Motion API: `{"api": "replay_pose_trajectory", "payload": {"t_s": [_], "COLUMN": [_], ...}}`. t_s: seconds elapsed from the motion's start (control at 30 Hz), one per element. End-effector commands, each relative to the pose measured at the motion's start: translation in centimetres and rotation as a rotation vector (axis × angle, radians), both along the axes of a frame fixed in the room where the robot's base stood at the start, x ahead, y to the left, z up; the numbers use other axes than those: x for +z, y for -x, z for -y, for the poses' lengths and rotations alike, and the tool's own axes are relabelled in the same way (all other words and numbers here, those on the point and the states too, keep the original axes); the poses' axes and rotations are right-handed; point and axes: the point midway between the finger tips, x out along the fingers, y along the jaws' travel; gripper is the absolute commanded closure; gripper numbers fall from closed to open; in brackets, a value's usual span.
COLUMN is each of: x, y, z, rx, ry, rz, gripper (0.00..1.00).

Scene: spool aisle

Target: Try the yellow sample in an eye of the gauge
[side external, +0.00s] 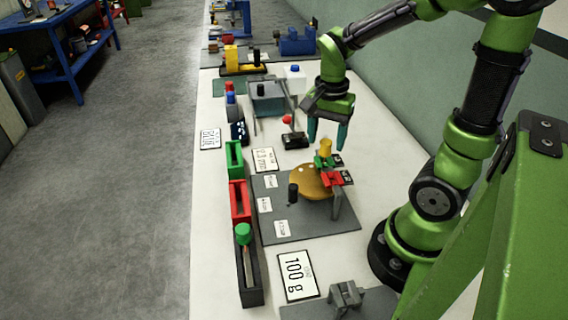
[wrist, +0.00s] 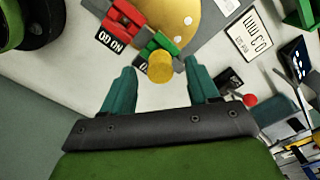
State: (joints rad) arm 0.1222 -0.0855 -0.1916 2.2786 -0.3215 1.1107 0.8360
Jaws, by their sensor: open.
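The yellow sample (side external: 326,147) is a short upright cylinder at the green GO jaw (side external: 321,162) of the gauge; I cannot tell how it is seated there. It also shows in the wrist view (wrist: 160,69), between and just beyond my fingertips. The gauge has a gold disc (side external: 303,181) on a grey plate (side external: 263,228), the green jaw, and a red NO GO jaw (side external: 333,179) nearer the side camera. Both jaws show in the wrist view, green (wrist: 163,43) and red (wrist: 124,18). My gripper (side external: 327,141) is open above the sample, teal fingers either side, apparently not touching it.
A black peg (side external: 293,193) stands at the disc's left. A rack with green (side external: 234,158) and red (side external: 240,200) blocks and a green-capped piece (side external: 243,234) runs along the left. A red-knobbed black device (side external: 294,140) stands behind the gauge.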

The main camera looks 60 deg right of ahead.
Motion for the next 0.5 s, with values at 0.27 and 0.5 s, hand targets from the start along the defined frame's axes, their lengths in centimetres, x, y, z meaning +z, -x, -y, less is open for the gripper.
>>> {"api": "replay_pose_trajectory", "payload": {"t_s": [0.27,0.5], "x": [6.3,11.9], "y": [-0.1,-0.1], "z": [0.1,0.0], "rx": [-0.002,-0.001], "ry": [0.002,0.002], "rz": [0.008,0.006], "gripper": [0.40,0.40]}}
